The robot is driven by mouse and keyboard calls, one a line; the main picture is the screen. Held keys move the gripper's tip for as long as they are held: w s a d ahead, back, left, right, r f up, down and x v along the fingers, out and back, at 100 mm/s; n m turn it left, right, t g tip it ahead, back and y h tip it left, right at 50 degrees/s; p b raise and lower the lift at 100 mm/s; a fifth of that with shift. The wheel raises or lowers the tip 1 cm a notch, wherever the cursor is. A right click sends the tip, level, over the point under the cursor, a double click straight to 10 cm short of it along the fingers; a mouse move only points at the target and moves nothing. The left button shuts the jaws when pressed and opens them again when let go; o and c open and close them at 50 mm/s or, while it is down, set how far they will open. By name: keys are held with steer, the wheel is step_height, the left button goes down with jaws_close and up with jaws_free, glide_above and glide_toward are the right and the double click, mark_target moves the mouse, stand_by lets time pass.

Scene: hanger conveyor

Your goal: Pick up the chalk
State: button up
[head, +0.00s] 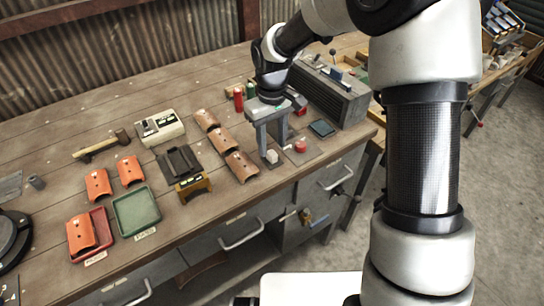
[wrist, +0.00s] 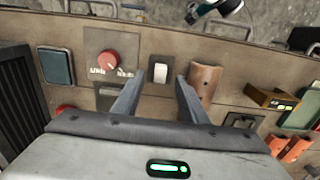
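The chalk is a small white block (head: 271,157) on the wooden workbench, near its front edge. In the wrist view the chalk (wrist: 159,73) lies ahead of the gap between my two fingers, close to the middle. My gripper (head: 273,148) points down over the bench, with its fingers apart and nothing held. In the wrist view my gripper (wrist: 158,82) is open wider than the chalk. Whether the fingertips are level with the chalk or above it is hard to tell.
A red knob on a plate (head: 300,147) sits right of the chalk, and a curved brown tile (head: 242,166) sits left. A grey ribbed box (head: 335,92) stands at the right. A blue-grey pad (head: 321,128) lies near it. Green (head: 136,211) and red (head: 103,236) trays are at front left.

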mark_target(272, 153)
step_height(272, 153, down, 4)
steer(key=shift+r, duration=0.15)
jaws_close()
steer(key=shift+r, duration=0.1)
